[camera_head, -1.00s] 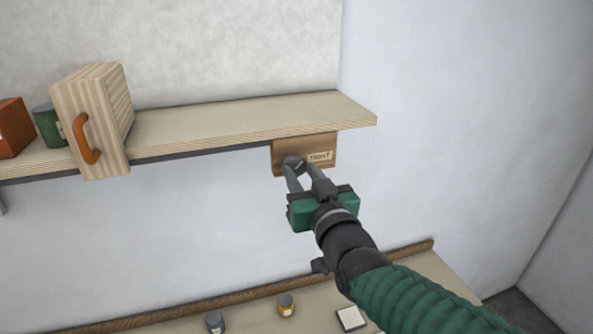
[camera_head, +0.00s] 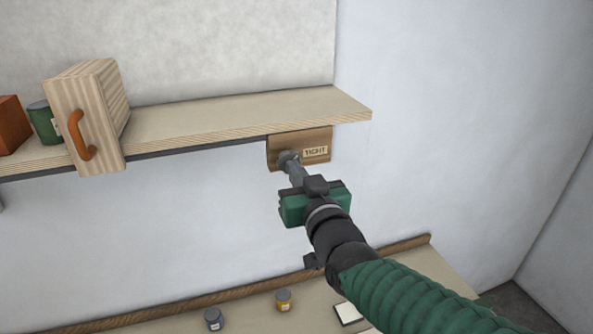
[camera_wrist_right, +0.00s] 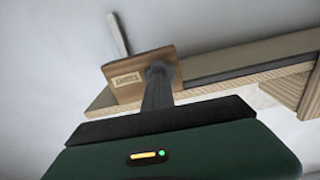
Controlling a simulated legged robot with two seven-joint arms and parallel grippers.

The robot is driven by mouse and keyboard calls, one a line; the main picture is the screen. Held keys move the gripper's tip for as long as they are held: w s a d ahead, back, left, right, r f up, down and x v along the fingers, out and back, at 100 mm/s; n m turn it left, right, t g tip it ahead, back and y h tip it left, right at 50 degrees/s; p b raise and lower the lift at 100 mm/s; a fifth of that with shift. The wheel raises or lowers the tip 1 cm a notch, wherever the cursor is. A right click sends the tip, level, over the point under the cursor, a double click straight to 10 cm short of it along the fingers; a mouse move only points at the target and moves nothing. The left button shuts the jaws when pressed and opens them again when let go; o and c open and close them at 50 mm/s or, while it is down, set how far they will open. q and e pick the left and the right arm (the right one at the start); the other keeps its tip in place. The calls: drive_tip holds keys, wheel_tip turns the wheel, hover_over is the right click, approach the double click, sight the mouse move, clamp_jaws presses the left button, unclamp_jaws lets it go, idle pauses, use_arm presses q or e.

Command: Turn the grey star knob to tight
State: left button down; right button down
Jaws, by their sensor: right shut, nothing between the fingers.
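The grey star knob (camera_head: 287,158) is on a brown wooden plate (camera_head: 280,141) under the right end of the shelf. A label reading TIGHT (camera_head: 315,152) is on the plate, right of the knob. My right gripper (camera_head: 294,172) is shut and empty, its fingers together just in front of the knob and partly hiding it. In the right wrist view the shut fingers (camera_wrist_right: 157,97) line up with the knob (camera_wrist_right: 157,71); I cannot tell whether they touch it. My left gripper is not in view.
The plywood shelf (camera_head: 230,119) holds a striped wooden box (camera_head: 85,120) with an orange handle, a green jar (camera_head: 43,124) and an orange-brown block (camera_head: 10,126). Below is a bench with a grey jar (camera_head: 214,319), a yellow jar (camera_head: 283,300) and a dark-edged white square (camera_head: 348,313).

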drive_tip(key=shift+r, duration=0.35)
idle(0.3)
drive_tip(key=c, duration=1.7)
unclamp_jaws()
drive_tip(key=o, duration=0.5)
drive_tip(key=shift+a, duration=0.25)
drive_tip(key=shift+c, duration=0.2)
drive_tip(key=shift+o, duration=0.6)
drive_tip(key=shift+s+a, duration=0.1)
drive_tip(key=shift+a, duration=0.2)
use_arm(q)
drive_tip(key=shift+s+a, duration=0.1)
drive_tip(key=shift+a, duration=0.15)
use_arm(e)
drive_tip(key=shift+d+f, duration=0.3)
drive_tip(key=shift+d, duration=0.15)
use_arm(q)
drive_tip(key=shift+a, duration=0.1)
use_arm(e)
drive_tip(key=shift+a, duration=0.1)
drive_tip(key=shift+w+f, duration=0.1)
drive_tip(key=shift+w, duration=0.1)
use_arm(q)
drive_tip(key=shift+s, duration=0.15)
